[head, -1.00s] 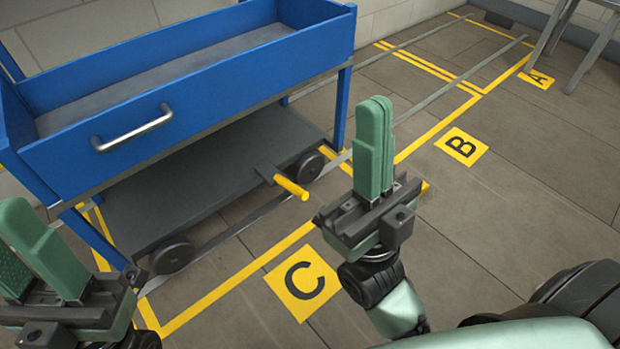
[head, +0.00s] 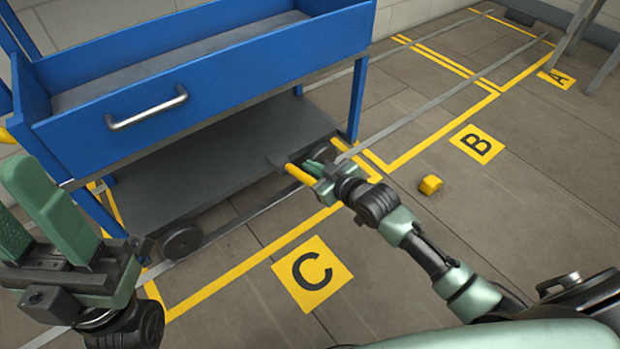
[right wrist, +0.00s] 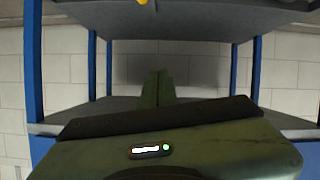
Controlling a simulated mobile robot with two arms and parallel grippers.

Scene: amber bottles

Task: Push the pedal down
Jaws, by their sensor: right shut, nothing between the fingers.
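The pedal (head: 299,174) is a yellow bar on a dark arm, sticking out low from the near right side of the blue cart (head: 225,95). My right gripper (head: 318,168) is low beside the pedal's right side, fingers toward the cart. I cannot tell whether it touches the pedal. In the right wrist view its fingers (right wrist: 157,88) are together and empty, facing the space under the cart's upper tray. My left gripper (head: 38,212) is open and empty at the left edge, in front of the cart.
The cart has a silver handle (head: 147,107), a grey lower shelf (head: 200,170) and a black wheel (head: 181,240). Yellow floor squares marked C (head: 313,276), B (head: 477,143) and A (head: 557,78) lie on the tiles.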

